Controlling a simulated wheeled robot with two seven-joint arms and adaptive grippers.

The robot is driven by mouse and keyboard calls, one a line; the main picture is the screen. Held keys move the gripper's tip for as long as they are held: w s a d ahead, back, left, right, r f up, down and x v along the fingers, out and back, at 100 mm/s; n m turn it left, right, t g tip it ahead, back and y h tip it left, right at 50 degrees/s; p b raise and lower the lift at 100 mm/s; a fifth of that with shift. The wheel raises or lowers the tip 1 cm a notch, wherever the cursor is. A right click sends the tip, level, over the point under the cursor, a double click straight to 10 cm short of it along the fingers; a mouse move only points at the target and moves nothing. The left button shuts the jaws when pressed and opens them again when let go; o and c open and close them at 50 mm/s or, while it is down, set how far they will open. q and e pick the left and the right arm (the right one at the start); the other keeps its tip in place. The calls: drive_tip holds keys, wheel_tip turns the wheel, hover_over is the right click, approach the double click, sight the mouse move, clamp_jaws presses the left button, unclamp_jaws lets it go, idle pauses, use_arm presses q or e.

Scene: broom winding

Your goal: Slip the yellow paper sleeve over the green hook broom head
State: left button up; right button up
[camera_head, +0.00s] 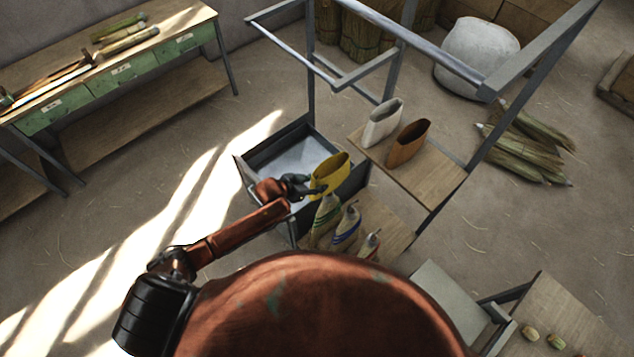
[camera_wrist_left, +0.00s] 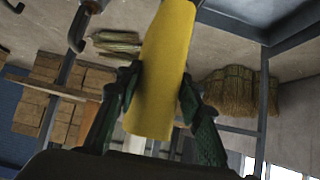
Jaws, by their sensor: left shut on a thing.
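The yellow paper sleeve (camera_head: 331,172) is in the grip of my left gripper (camera_head: 313,188), above the front of the dark-framed tray. In the left wrist view the sleeve (camera_wrist_left: 166,62) stands between the two fingers of my left gripper (camera_wrist_left: 159,82), which is shut on it. The green hook broom head (camera_head: 325,218), with green bands, stands just below the sleeve in the head view, at the left end of a row. The sleeve's lower edge is close to its top; I cannot tell whether they touch. My right gripper is not in view.
Broom heads with blue bands (camera_head: 346,230) and red bands (camera_head: 370,246) stand to the right. A white sleeve (camera_head: 382,124) and a brown sleeve (camera_head: 407,145) stand on a wooden shelf (camera_head: 438,180). The grey metal frame (camera_head: 400,30) rises behind. The dark tray (camera_head: 300,135) lies behind my gripper.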

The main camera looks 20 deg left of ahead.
use_arm(q)
drive_tip(key=b, duration=0.3)
hover_over(319, 212)
drive_tip(key=s, duration=0.1)
drive_tip(key=shift+s+a+f, duration=0.1)
drive_tip(key=shift+a+f, duration=0.05)
drive_tip(key=shift+f, duration=1.3)
drive_tip(key=shift+s+a+f, duration=0.1)
drive_tip(key=shift+a+f, duration=0.05)
drive_tip(key=shift+f, duration=1.25)
drive_tip(key=shift+f, duration=0.1)
drive_tip(key=shift+f+b, duration=3.2)
drive_tip(key=shift+f, duration=1.2)
drive_tip(key=shift+w+f+b, duration=0.1)
drive_tip(key=shift+f+b, duration=4.5)
drive_tip(key=shift+f, duration=1.9)
drive_tip(key=shift+f, duration=0.1)
